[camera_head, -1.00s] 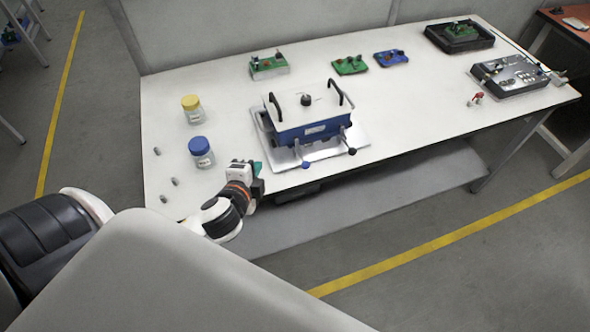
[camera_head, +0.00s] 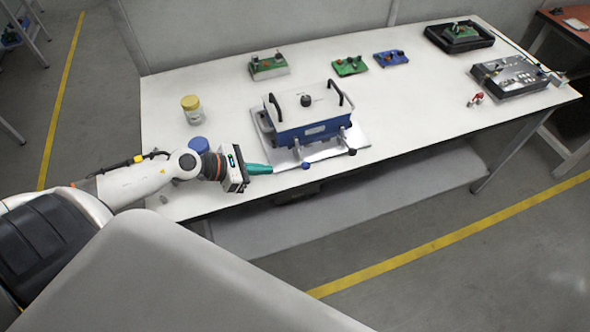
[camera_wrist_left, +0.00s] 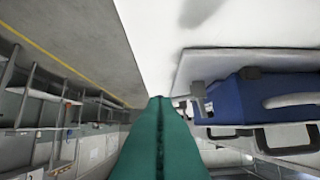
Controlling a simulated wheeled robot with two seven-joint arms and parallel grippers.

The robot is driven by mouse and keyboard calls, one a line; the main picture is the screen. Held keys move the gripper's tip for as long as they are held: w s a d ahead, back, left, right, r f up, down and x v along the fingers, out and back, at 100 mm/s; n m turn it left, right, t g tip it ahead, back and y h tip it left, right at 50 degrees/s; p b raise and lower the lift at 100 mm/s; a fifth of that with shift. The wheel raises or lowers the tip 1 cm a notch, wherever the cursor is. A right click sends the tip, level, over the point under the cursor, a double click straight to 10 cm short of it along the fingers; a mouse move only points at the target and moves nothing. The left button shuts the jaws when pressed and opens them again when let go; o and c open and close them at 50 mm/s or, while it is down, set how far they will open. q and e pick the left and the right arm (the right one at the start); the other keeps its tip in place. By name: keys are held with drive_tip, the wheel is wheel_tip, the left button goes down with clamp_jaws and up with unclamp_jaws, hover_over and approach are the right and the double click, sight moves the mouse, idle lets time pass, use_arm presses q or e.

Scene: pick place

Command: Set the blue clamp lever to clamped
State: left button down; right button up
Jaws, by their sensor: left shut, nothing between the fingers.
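The blue clamp lever (camera_head: 306,165) shows as a blue-knobbed lever at the front of a blue and white fixture (camera_head: 308,130). Its knob sits low, near the table's front edge. A second lever with a dark knob (camera_head: 351,151) is to its right. My left gripper (camera_head: 270,169) has teal fingers closed together with nothing between them. They point right and end a short way left of the blue knob, apart from it. In the left wrist view the shut fingers (camera_wrist_left: 160,104) reach forward, with the fixture (camera_wrist_left: 245,98) to their right. My right gripper is out of view.
The fixture stands on a metal plate (camera_head: 358,135) on the white table (camera_head: 400,110). A yellow-lidded jar (camera_head: 191,109) stands behind my left arm, and a blue-lidded jar (camera_head: 197,144) is partly hidden by it. Small boards and black trays lie farther back.

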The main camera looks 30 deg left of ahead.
sight(303, 162)
use_arm(q)
drive_tip(key=shift+w+d, duration=0.1)
drive_tip(key=p+x, duration=0.1)
drive_tip(key=x, duration=0.7)
drive_tip(key=shift+w+d+p, duration=0.15)
drive_tip(key=shift+w+p, duration=0.1)
drive_tip(key=shift+p, duration=0.05)
drive_tip(key=shift+w+d+f, duration=0.35)
drive_tip(key=shift+w+f, duration=0.05)
drive_tip(key=shift+f, duration=0.05)
